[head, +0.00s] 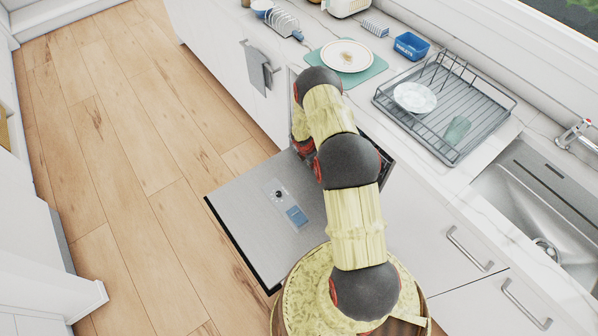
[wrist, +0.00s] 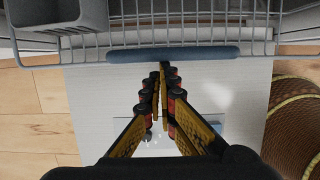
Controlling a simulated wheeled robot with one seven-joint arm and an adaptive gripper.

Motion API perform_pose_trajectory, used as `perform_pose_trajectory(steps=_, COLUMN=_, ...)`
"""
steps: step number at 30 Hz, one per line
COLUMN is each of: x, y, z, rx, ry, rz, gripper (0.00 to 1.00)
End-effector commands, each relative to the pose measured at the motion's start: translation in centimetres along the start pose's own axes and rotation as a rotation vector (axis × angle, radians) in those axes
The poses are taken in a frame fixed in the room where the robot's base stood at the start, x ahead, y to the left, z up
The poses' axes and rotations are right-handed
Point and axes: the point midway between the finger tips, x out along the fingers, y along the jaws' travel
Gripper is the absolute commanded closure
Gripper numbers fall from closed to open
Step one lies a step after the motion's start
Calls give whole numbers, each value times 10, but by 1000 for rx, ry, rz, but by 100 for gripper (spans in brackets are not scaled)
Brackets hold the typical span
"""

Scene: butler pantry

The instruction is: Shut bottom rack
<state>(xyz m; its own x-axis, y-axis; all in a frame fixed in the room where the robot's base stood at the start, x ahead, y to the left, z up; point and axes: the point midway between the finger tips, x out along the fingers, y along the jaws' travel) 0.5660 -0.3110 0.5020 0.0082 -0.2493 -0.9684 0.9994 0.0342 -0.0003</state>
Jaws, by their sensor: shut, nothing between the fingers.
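The dishwasher door (head: 248,205) hangs open, lowered over the floor, and its pale inner face (wrist: 90,110) fills the lower wrist view. A grey wire rack (wrist: 225,38) crosses the top of the wrist view, with a blue-grey handle bar (wrist: 173,54) along its front edge. A grey basket (wrist: 60,15) sits at its left. My gripper (wrist: 165,70) is shut and empty, with its fingertips at or just short of the handle bar; I cannot tell if they touch. In the head view my arm hides the gripper and the rack.
The counter above holds a dish drainer (head: 480,105) with a plate, a white plate (head: 345,56) on a green mat, and a blue box (head: 411,46). A sink (head: 530,190) is at right. Open wooden floor (head: 110,150) lies left of the door.

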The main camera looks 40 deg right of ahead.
Motion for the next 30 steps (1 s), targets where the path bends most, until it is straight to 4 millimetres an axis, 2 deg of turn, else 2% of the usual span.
perform_pose_trajectory(steps=1, x=3, y=-1, z=14, rx=6, ry=0, rz=-1, gripper=100)
perform_pose_trajectory(steps=6, x=11, y=0, z=46, rx=4, ry=-1, rz=0, gripper=100)
perform_pose_trajectory(steps=12, x=18, y=0, z=69, rx=2, ry=0, rz=-1, gripper=100)
perform_pose_trajectory(steps=18, x=20, y=1, z=79, rx=1, ry=-1, rz=1, gripper=100)
perform_pose_trajectory(steps=30, x=21, y=1, z=80, rx=0, ry=0, rz=0, gripper=100)
